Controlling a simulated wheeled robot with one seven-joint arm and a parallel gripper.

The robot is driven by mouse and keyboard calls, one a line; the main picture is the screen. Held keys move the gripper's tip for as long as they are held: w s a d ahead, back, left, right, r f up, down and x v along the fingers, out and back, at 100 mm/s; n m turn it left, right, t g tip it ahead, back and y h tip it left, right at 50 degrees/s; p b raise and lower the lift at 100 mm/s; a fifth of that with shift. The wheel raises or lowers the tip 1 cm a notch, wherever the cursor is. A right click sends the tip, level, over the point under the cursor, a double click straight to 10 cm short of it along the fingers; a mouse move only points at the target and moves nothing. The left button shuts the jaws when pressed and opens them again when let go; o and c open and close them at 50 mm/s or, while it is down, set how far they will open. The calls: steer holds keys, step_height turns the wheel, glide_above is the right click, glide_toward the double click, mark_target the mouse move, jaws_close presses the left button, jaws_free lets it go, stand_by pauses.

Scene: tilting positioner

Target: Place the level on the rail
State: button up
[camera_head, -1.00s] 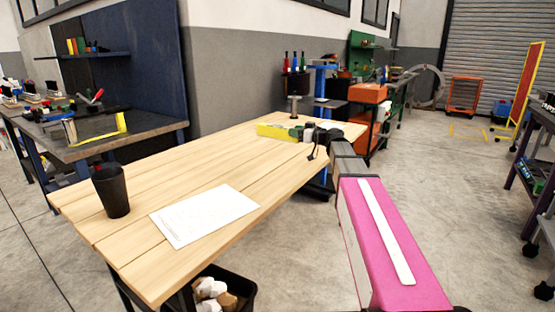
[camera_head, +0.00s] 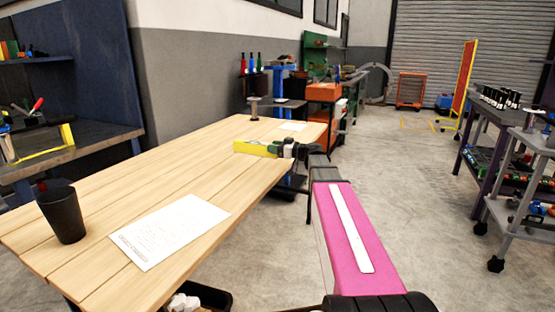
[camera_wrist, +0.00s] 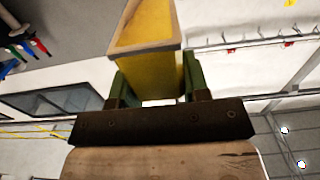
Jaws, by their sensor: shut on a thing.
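The yellow level (camera_head: 254,148) is held near the far right end of the wooden table in the head view. I cannot tell whether it touches the table. My gripper (camera_head: 278,149) is shut on it, with my pink arm reaching in from the lower right. In the wrist view the level (camera_wrist: 155,70) sits between the green fingers of my gripper (camera_wrist: 157,82) and sticks out beyond them. I cannot pick out the rail with certainty in either view.
The wooden table (camera_head: 150,190) carries a black cup (camera_head: 62,215), a printed sheet (camera_head: 170,231), a smaller sheet (camera_head: 292,127) and a small post with a disc (camera_head: 254,107). A blue stand (camera_head: 277,80) is behind it. Clear floor lies right of my arm.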

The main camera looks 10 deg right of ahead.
steer(key=shift+s+d+f, duration=0.2)
steer(key=shift+d+f, duration=0.3)
steer(key=shift+d, duration=0.25)
steer(key=shift+f, duration=1.9)
steer(key=shift+f, duration=0.1)
steer(key=o, duration=1.2)
steer(key=shift+o, duration=0.2)
